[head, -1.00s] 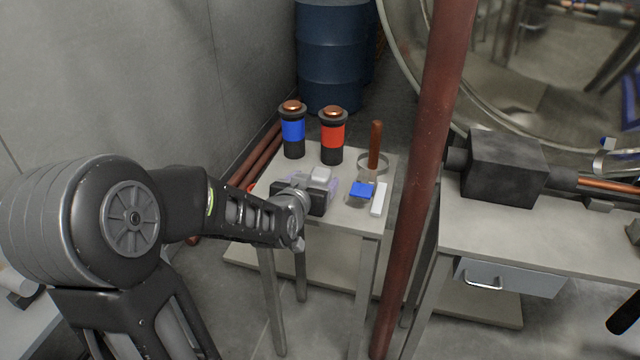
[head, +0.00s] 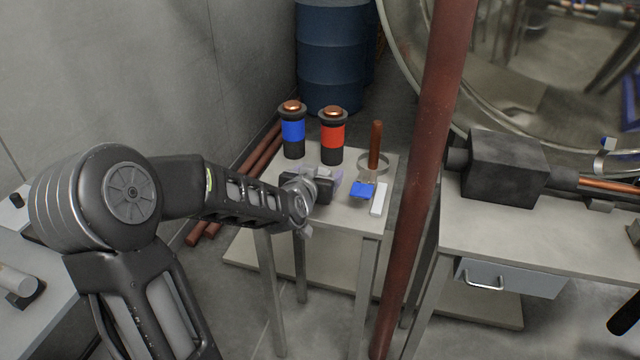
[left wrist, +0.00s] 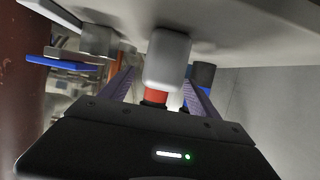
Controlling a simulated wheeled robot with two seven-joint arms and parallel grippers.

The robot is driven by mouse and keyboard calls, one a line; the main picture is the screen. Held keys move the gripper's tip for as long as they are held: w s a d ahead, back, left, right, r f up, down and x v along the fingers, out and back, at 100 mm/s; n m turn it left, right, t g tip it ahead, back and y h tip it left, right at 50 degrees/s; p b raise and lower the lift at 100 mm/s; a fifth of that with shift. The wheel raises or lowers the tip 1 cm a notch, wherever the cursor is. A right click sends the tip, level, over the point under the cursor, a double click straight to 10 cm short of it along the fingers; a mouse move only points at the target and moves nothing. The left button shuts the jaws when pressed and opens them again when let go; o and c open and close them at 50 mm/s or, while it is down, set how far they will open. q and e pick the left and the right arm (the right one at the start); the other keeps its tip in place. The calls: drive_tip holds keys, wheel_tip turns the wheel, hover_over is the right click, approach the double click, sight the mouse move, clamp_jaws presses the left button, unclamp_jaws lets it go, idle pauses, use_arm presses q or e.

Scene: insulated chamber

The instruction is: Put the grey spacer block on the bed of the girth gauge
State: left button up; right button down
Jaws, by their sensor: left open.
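A pale grey block (left wrist: 167,60), which looks like the spacer block, stands between the fingers of my left gripper (left wrist: 158,80) in the left wrist view. The fingers are open on both sides of it. In the head view my left gripper (head: 330,178) is low over the small table and largely hides the block. To its right on the table are a blue piece (head: 361,190), a white bar (head: 379,199) and a metal ring (head: 373,162). The blue piece (left wrist: 52,66) also shows in the left wrist view. I cannot tell for sure which part is the girth gauge's bed.
Blue-banded (head: 292,130) and red-banded (head: 332,137) cylinders stand behind the gripper on the small table (head: 352,222). A brown upright rod (head: 375,145) stands near the ring. A red-brown pole (head: 425,160) rises between this table and the right bench (head: 490,225).

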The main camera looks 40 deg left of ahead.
use_arm(q)
clamp_jaws()
idle(0.7)
